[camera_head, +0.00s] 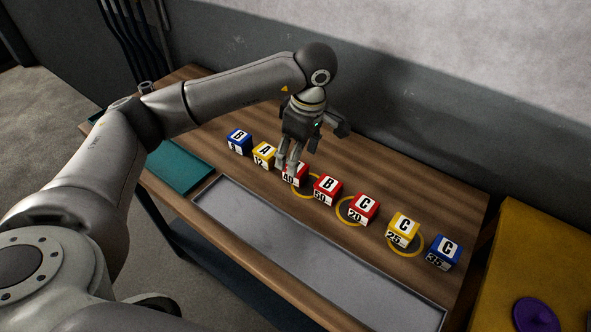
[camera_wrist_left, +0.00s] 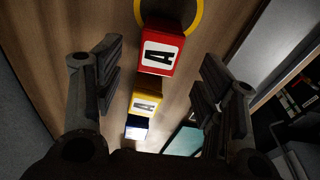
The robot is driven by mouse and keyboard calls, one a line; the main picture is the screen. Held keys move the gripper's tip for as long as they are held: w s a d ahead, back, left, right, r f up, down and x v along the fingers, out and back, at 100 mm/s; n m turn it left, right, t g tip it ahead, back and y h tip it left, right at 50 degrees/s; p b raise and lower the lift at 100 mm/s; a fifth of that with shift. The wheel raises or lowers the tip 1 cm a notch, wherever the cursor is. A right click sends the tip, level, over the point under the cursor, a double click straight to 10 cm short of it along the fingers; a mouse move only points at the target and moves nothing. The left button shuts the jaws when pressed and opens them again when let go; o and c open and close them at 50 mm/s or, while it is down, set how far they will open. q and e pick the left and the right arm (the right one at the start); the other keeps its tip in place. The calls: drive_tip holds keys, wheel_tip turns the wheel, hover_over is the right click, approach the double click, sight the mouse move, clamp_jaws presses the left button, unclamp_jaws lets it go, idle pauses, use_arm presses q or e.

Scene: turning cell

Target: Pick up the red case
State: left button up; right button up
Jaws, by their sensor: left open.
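Three red cases with white lettered tops stand in a row on the wooden table. The one marked A, 40 (camera_head: 294,177) is partly hidden by my left gripper (camera_head: 287,167). The red B, 50 case (camera_head: 327,190) and the red C, 20 case (camera_head: 364,208) stand to its right. In the left wrist view, the red A case (camera_wrist_left: 158,52) shows between the two spread fingers of my left gripper (camera_wrist_left: 160,62). Gaps show on both sides, and the gripper is open and empty. My right gripper is not in view.
Blue B (camera_head: 238,142) and yellow A (camera_head: 264,154) cases stand left of the red ones. Yellow C (camera_head: 402,229) and blue C (camera_head: 443,252) cases stand to the right. Yellow rings mark the table. A grey tray (camera_head: 300,255) and teal mat (camera_head: 180,168) lie in front. A wall is behind.

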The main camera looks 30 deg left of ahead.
sight(302, 177)
use_arm(q)
drive_tip(key=f+p, duration=0.2)
drive_tip(key=f, duration=0.2)
drive_tip(key=shift+a, duration=0.2)
drive_tip(key=shift+w+a+f, duration=0.1)
drive_tip(key=shift+w+f, duration=0.05)
drive_tip(key=shift+f, duration=0.5)
drive_tip(key=c, duration=1.2)
